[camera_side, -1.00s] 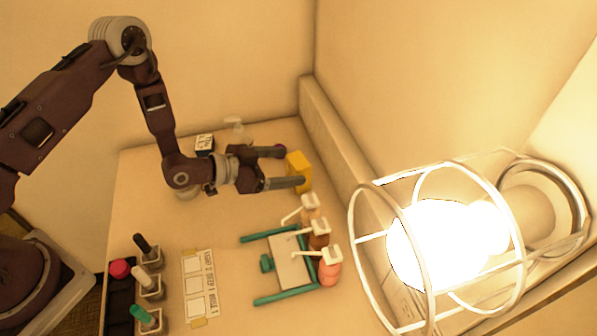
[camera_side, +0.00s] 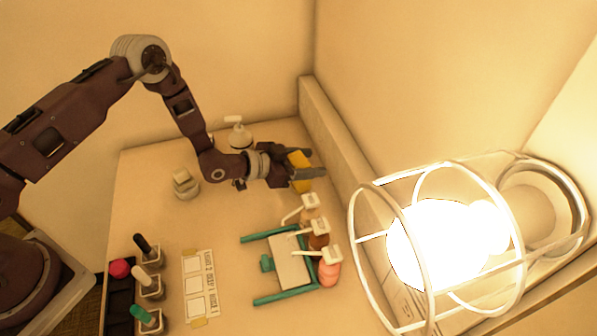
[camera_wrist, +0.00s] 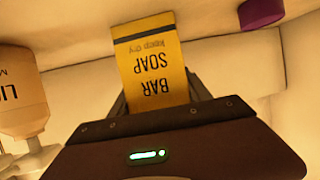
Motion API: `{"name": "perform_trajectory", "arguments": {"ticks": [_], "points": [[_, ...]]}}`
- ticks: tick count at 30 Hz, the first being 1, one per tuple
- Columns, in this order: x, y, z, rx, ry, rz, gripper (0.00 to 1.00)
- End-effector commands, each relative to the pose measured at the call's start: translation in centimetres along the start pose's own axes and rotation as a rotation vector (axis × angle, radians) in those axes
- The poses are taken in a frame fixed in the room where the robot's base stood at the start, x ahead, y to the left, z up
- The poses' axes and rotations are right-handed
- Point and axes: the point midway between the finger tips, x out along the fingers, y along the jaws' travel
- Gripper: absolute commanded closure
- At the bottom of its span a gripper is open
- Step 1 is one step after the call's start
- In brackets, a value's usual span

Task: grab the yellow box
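The yellow box (camera_side: 303,184) stands at the back right of the table, next to the low wall ledge. In the wrist view the yellow box (camera_wrist: 152,65) fills the middle, with "BAR SOAP" reading upside down. My gripper (camera_side: 309,164) has one finger on each side of the box. In the wrist view my gripper's fingers (camera_wrist: 160,91) flank the box's near end and look spread. Contact with the box is not clear. The fingers partly cover the box in the side view.
A white pump bottle (camera_side: 239,135) stands behind my gripper; a labelled bottle (camera_wrist: 18,95) shows at left in the wrist view. A purple round thing (camera_wrist: 261,13) is beyond the box. A caged lamp (camera_side: 363,240) is at right.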

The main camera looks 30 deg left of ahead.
Motion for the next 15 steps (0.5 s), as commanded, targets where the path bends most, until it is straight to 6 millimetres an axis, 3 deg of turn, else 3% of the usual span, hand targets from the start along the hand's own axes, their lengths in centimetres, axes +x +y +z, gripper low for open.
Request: {"name": "perform_trajectory", "arguments": {"ticks": [1,3,10,15], "points": [[0.0,0.0,0.0,0.0,0.0,0.0,0.77],[0.0,0.0,0.0,0.0,0.001,0.0,0.86],[-0.1,0.0,-0.3,0.0,0.002,0.0,0.86],[-1.1,0.0,-2.9,0.002,0.004,-0.001,0.86]]}}
